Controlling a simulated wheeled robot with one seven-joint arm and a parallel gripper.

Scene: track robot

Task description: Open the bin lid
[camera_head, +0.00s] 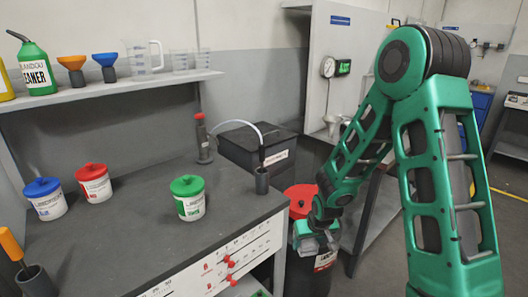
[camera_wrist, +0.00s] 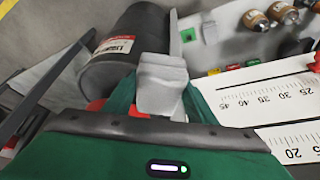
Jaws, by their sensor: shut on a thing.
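The bin (camera_head: 312,270) is a dark cylinder with a red and white label, standing on the floor past the right edge of the workbench. Its red lid (camera_head: 300,198) shows on top, partly covered by my gripper (camera_head: 318,240). In the wrist view the bin (camera_wrist: 128,45) fills the upper left. A little red of the lid (camera_wrist: 97,105) shows beside the grey fingers of my gripper (camera_wrist: 162,85). The fingers are shut on the lid at its near side. The exact contact is hidden by the fingers, and I cannot tell whether the lid is raised.
The workbench (camera_head: 125,235) is left of the bin, with blue, red and green-lidded jars (camera_head: 188,197) on it. A black lidded box (camera_head: 258,145) stands behind the bin. Open floor lies right.

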